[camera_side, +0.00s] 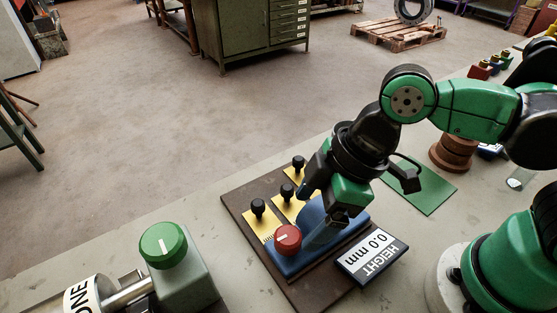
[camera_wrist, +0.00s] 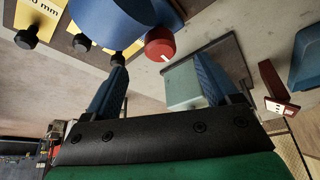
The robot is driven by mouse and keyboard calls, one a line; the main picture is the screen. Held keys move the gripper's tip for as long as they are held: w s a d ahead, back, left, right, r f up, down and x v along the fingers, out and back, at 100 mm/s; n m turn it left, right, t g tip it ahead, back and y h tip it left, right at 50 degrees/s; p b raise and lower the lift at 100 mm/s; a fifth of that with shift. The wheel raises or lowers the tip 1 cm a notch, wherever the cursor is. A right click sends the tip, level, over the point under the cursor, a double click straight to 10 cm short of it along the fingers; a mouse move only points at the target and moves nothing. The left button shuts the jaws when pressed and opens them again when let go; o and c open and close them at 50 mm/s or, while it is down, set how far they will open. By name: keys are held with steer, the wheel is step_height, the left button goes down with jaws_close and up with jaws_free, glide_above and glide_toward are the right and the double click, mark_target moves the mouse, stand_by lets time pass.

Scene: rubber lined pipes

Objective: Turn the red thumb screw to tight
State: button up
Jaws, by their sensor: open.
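The red thumb screw (camera_side: 288,239) has a round red head with a short white mark. It sits at the near left end of a blue block (camera_side: 285,264) on a dark brown board (camera_side: 237,208). My gripper (camera_side: 314,213) is open and empty, tilted down over the blue block just right of the screw. In the wrist view, the red screw (camera_wrist: 160,43) shows beyond the fingertips (camera_wrist: 159,62), between the two blue fingers in the picture. The head appears apart from both fingers. The gap in depth is hard to judge.
Yellow plates with black knobs (camera_side: 258,208) stand on the board behind the screw. A grey-green block (camera_side: 183,279) with a green knob (camera_side: 163,245) stands at left. A green mat (camera_side: 428,195) lies flat at right.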

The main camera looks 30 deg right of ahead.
mark_target(287, 236)
steer(key=n, duration=0.1)
steer(key=a+n+g+h, duration=0.1)
steer(key=n+h, duration=0.1)
steer(key=n, duration=0.1)
steer(key=shift+w+a+r, duration=0.15)
steer(key=shift+w+a, duration=0.1)
steer(key=shift+w, duration=0.15)
steer(key=n+h, duration=0.1)
steer(key=a+n+g+h, duration=0.1)
steer(key=n, duration=0.1)
steer(key=shift+w, duration=0.3)
steer(key=shift+f, duration=2.85)
jaws_close()
